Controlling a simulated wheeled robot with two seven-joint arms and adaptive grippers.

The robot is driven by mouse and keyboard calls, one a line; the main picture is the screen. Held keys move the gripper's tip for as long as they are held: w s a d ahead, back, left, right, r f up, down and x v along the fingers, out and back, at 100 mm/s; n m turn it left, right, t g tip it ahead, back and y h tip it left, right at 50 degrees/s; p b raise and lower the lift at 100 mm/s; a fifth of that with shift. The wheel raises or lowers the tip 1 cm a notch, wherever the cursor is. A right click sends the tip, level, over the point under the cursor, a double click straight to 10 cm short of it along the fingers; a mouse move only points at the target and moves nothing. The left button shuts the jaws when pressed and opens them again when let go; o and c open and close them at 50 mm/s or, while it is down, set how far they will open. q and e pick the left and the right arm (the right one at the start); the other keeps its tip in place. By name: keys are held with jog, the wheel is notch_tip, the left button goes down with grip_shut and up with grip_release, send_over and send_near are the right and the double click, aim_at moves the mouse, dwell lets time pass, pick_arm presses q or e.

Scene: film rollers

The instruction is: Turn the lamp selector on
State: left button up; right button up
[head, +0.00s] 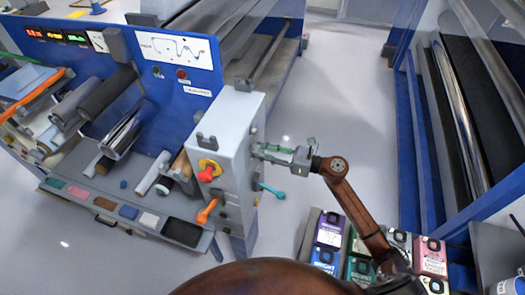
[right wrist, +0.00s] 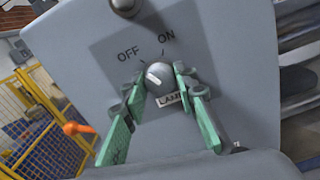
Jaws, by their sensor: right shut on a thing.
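The lamp selector (right wrist: 158,74) is a round grey knob on the side of a grey panel, with OFF printed at its upper left and ON above it. A pale mark shows on the left part of its face, toward the OFF side. A label below it is partly hidden by a finger. My right gripper (right wrist: 160,82) has its green fingers on either side of the knob, shut on it. In the head view my right gripper (head: 262,149) reaches the right side of the grey cabinet (head: 232,130), where the knob is hidden. My left gripper is not in view.
A red knob (head: 207,174), an orange lever (head: 206,211) and a teal lever (head: 272,190) stick out from the cabinet near my right gripper. Coloured boxes (head: 329,230) stand below my right arm. Open floor (head: 335,100) lies behind the gripper.

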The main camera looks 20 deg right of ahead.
jog(key=shift+m, duration=0.4)
jog(key=shift+m+p, duration=1.95)
jog(key=shift+m, duration=3.55)
jog(key=o, duration=1.2)
jog(key=shift+c, duration=0.2)
